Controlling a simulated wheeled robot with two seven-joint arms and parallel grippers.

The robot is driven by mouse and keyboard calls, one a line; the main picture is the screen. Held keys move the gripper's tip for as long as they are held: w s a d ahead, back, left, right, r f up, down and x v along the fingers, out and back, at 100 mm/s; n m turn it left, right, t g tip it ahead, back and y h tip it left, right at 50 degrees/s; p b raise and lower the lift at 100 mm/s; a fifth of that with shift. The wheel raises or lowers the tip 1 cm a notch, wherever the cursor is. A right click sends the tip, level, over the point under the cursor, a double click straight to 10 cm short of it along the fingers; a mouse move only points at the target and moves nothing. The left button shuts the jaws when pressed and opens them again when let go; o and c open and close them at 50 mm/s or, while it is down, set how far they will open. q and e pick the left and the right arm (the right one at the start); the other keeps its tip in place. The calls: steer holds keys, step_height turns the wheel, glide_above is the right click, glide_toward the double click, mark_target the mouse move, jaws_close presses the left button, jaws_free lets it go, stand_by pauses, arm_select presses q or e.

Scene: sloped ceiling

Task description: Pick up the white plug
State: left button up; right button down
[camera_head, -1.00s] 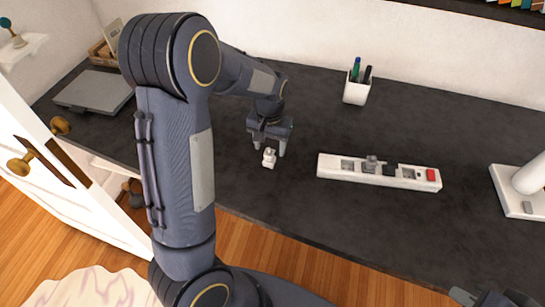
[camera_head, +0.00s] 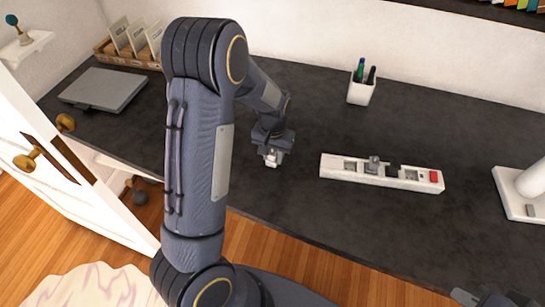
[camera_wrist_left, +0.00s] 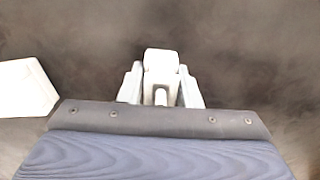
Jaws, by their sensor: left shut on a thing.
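The white plug (camera_head: 271,159) is between the fingers of my left gripper (camera_head: 272,155), over the dark desk. In the left wrist view the plug (camera_wrist_left: 160,66) sits between the two pale fingers (camera_wrist_left: 160,88), which are shut on it. I cannot tell whether the plug still touches the desk. My right gripper (camera_head: 488,298) is only partly in view at the bottom right corner, and its fingers cannot be made out.
A white power strip (camera_head: 336,167) with a grey plug, a black plug and a red switch lies to the right. A white pen cup (camera_head: 360,92) stands behind it. A white lamp base (camera_head: 518,205) is at the far right. A grey laptop (camera_head: 103,89) lies at the left.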

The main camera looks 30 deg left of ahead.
arm_select(q)
steer(key=shift+r, duration=0.15)
steer(key=shift+c, duration=0.4)
steer(key=shift+r, duration=0.2)
step_height(320, 180, up, 2)
steer(key=shift+w+r, duration=0.1)
steer(key=shift+r, duration=0.05)
steer(key=s+d+r, duration=0.9)
steer(key=s+r, duration=0.1)
steer(key=shift+s+b, duration=0.35)
steer(key=shift+s, duration=0.05)
arm_select(e)
steer(key=shift+f, duration=0.35)
arm_select(q)
steer(key=shift+d, duration=0.1)
